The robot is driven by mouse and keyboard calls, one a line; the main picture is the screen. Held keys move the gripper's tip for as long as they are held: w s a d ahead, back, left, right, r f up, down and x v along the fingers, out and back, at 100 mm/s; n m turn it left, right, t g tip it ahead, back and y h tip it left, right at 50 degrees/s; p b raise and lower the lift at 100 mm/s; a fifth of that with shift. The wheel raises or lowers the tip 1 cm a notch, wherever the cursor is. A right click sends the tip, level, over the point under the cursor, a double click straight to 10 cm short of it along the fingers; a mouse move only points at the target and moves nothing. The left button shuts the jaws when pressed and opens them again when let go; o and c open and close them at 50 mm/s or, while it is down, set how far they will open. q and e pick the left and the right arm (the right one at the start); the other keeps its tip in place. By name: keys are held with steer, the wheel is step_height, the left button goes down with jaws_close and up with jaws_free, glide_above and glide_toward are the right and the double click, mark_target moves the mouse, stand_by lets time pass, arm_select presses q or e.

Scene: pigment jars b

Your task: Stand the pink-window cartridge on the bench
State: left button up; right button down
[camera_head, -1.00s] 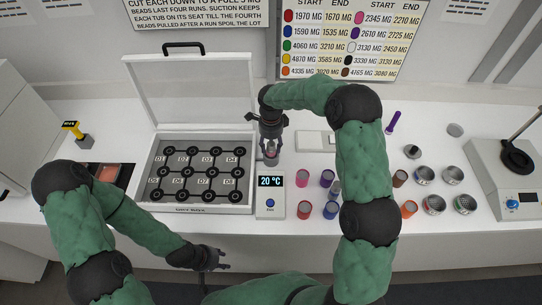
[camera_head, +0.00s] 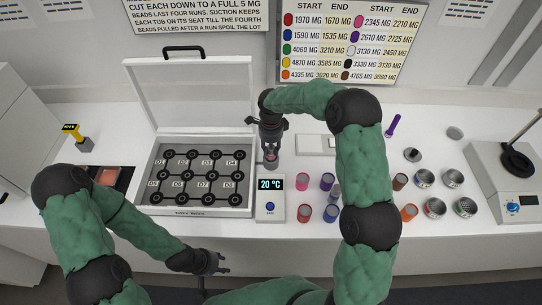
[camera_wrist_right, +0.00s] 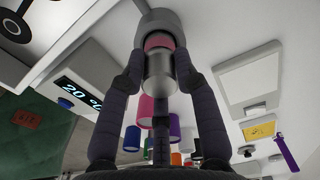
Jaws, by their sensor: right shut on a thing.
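My right gripper (camera_head: 270,140) is shut on a small grey cylindrical cartridge with a pink window (camera_head: 270,157), which hangs upright over the bench behind the temperature unit. In the right wrist view the fingers (camera_wrist_right: 158,72) press on both sides of the cartridge (camera_wrist_right: 158,42), and its pink band shows between grey metal parts. I cannot tell whether its lower end touches the bench (camera_head: 125,240). My left gripper (camera_head: 216,262) is empty, with its fingers apart, in front of the bench's front edge.
The temperature unit (camera_head: 270,208) reads 20 °C close in front of the cartridge. An open case (camera_head: 200,209) with marked seats stands left. Pink (camera_head: 301,181), purple (camera_head: 327,181) and other coloured jars stand right. A pale flat plate (camera_head: 312,144) lies behind them.

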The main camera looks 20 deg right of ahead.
steer(key=shift+r, duration=0.85)
stand_by(0.6)
steer(key=shift+r+p, duration=1.7)
steer(key=shift+r, duration=1.5)
